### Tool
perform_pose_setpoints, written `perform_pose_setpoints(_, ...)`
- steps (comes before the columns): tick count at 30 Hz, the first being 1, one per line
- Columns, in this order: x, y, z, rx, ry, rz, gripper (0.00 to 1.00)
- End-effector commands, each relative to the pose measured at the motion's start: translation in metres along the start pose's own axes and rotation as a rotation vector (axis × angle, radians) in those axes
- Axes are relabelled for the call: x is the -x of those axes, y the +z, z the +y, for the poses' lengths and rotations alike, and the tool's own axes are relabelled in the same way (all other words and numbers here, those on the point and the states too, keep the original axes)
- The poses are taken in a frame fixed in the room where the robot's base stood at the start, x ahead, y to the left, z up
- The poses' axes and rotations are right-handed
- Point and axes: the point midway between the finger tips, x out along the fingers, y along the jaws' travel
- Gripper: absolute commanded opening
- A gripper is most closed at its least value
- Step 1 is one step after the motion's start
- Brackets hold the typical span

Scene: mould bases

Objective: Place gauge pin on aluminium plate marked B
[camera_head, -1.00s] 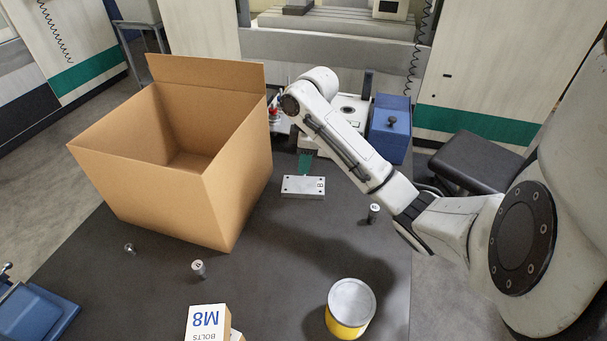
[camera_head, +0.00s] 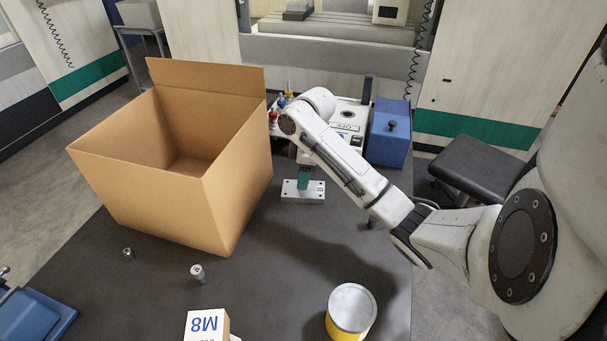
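The aluminium plate marked B (camera_head: 289,193) is a small silver block on the dark table, right of the cardboard box. My gripper (camera_head: 304,186) points down at the middle of the plate; its green end overlaps the plate in the picture. Whether its fingers are open or shut, and whether they hold a pin, is too small to tell. A small metal cylinder with a marked top (camera_head: 198,273) stands at the front left. A smaller metal piece (camera_head: 128,253) is farther left. Another cylinder by my forearm is mostly hidden.
A big open cardboard box (camera_head: 215,205) stands close to the plate's left. A blue case (camera_head: 390,135) and bottles (camera_head: 274,117) are behind. A yellow tin (camera_head: 350,310) and an M8 bolts box (camera_head: 205,325) are at the front. The table's middle is clear.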

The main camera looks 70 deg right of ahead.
Motion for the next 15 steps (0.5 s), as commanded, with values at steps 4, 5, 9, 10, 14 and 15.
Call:
perform_pose_setpoints(4, 0.0, 0.0, 0.0, 0.0, 0.0, 0.0, 0.5)
perform_pose_setpoints(5, 0.0, 0.0, 0.0, 0.0, 0.0, 0.0, 0.5)
perform_pose_setpoints(9, 0.002, 0.0, 0.0, 0.0, 0.001, 0.0, 0.5)
perform_pose_setpoints(10, 0.004, 0.0, 0.0, 0.001, 0.001, 0.0, 0.5)
perform_pose_setpoints(14, 0.015, -0.001, 0.0, 0.001, 0.002, 0.001, 0.5)
perform_pose_setpoints(15, 0.021, -0.001, 0.0, 0.001, 0.002, 0.002, 0.5)
